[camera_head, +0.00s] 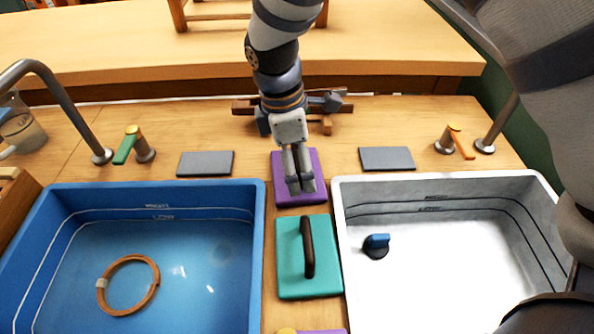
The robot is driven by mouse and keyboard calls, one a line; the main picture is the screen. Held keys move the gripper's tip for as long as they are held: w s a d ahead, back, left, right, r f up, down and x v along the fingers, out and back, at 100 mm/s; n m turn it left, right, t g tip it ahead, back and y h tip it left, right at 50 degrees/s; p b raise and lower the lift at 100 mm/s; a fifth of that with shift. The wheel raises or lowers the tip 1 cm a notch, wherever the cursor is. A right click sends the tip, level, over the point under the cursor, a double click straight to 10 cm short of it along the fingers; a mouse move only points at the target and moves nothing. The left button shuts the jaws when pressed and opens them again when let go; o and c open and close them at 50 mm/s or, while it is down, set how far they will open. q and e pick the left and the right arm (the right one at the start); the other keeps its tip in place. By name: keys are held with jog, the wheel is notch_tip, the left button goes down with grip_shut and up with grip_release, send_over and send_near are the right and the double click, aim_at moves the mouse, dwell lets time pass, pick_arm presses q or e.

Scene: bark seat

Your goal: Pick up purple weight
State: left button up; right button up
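A flat purple block (316,163), which I take for the purple weight, lies on the wooden counter between the two basins. My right gripper (301,189) points down over it, its two fingers close together. The fingers cover the middle of the block, so any handle there is hidden. I cannot tell whether they touch or grip anything. The block looks flat on the counter. My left gripper is not in view.
A teal block (290,262) with a dark handle lies just in front. A blue basin (255,240) with a brown ring (107,303) is left. A white basin (345,230) with a blue-topped plug (376,246) is right. Grey pads (206,164) (387,159) flank the block.

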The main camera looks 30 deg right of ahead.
jog(key=c, duration=1.3)
jog(key=shift+c, duration=0.2)
jog(key=shift+r, duration=0.1)
jog(key=shift+w+r, duration=0.1)
jog(key=shift+r, duration=0.2)
notch_tip(320, 180, up, 3)
jog(key=shift+r+p, duration=0.1)
jog(key=shift+p, duration=0.2)
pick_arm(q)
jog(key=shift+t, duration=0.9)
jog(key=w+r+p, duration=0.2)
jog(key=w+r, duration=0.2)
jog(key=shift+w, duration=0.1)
pick_arm(e)
jog(key=s+a+r, duration=0.9)
jog(key=s, duration=0.1)
jog(key=shift+s+r, duration=0.25)
jog(key=shift+s, duration=0.05)
